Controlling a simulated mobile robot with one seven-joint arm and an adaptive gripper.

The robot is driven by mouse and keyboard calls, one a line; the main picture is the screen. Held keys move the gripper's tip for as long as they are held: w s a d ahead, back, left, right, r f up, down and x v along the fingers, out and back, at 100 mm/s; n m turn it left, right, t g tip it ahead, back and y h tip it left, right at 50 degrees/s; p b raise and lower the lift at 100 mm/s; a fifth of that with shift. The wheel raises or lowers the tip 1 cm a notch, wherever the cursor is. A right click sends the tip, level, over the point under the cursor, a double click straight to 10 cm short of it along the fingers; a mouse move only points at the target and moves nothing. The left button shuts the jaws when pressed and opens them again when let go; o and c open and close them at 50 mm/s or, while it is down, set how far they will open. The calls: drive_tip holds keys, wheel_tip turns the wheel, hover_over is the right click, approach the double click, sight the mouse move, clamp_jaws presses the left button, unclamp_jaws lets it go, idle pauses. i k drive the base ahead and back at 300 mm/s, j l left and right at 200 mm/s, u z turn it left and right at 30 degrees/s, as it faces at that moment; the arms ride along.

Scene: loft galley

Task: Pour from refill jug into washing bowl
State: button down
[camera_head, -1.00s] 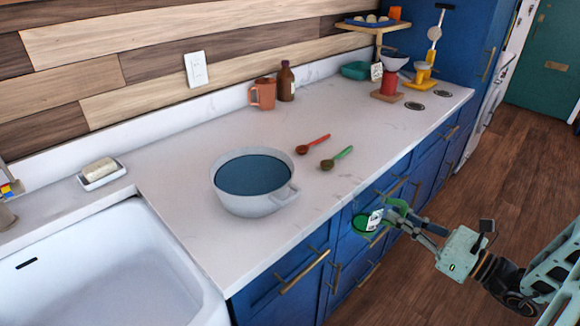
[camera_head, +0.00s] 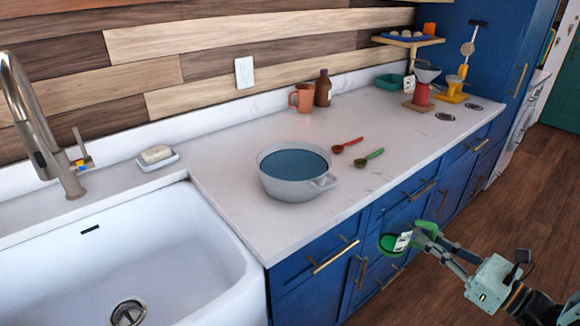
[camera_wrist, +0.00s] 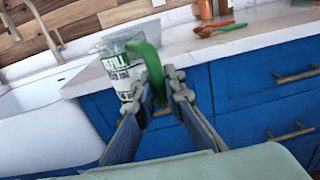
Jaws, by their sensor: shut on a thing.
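The refill jug has a green handle (camera_wrist: 148,62) and a white label with dark and green print (camera_wrist: 121,72) in the wrist view. My gripper (camera_wrist: 165,85) is shut on the handle. In the head view, my gripper (camera_head: 424,234) holds the green jug (camera_head: 390,244) out in front of the blue drawers, clear of the counter. The jug looks roughly upright; its contents are hard to make out. The washing bowl (camera_head: 290,187) is pale grey with a side handle and a blue inside. It stands on the counter, left of and beyond the jug, apart from it.
The white sink (camera_head: 200,240) and tap (camera_head: 40,120) are to the left, with soap on a dish (camera_head: 158,162). Red (camera_head: 347,145) and green (camera_head: 368,159) spoons lie right of the bowl. A terracotta mug (camera_head: 301,98) and brown bottle (camera_head: 323,88) stand behind.

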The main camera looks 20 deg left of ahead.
sight(291, 172)
drive_tip(key=k+u, duration=0.3)
drive_tip(key=u, duration=0.6)
drive_tip(key=l+u, duration=0.3)
drive_tip(key=i+l, duration=0.1)
drive_tip(key=l, duration=0.25)
